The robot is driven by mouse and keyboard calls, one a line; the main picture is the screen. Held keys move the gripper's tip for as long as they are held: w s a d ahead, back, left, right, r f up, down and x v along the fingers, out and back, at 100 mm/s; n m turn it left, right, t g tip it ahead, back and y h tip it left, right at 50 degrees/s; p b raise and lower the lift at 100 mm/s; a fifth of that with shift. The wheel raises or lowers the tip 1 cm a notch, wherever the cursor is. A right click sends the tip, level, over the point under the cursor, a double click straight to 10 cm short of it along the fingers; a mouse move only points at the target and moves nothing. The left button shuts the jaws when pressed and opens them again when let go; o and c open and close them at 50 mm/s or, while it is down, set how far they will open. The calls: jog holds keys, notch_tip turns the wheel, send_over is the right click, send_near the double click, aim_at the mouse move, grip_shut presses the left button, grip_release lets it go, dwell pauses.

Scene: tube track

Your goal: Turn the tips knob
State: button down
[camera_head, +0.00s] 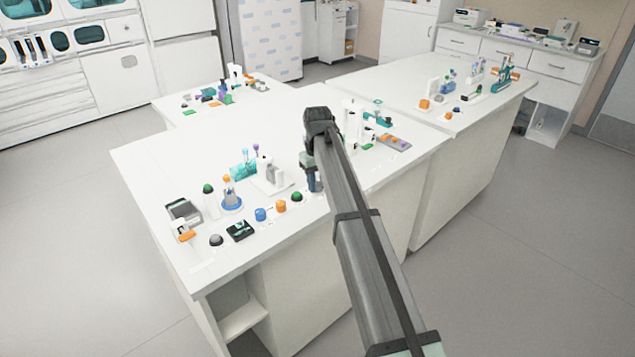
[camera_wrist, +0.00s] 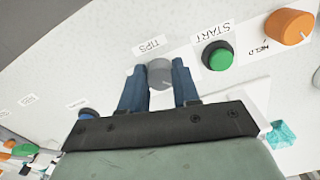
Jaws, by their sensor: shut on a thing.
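The tips knob (camera_wrist: 160,73) is a round grey knob next to a label reading TIPS (camera_wrist: 153,46) in the wrist view. My gripper (camera_wrist: 159,82) has its two blue fingers on either side of the knob and is shut on it. In the head view my gripper (camera_head: 313,180) points down at the front right part of the near bench, and my arm and gripper hide the knob there.
A blue knob (camera_wrist: 88,114) lies to the left. In the head view several devices and tubes stand on the white bench (camera_head: 150,160).

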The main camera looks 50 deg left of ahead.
aim_at(317, 184)
jog(key=c, duration=0.8)
grip_release()
jog(key=shift+r, duration=0.1)
notch_tip(317, 184, up, 14)
jog(key=shift+f, duration=0.2)
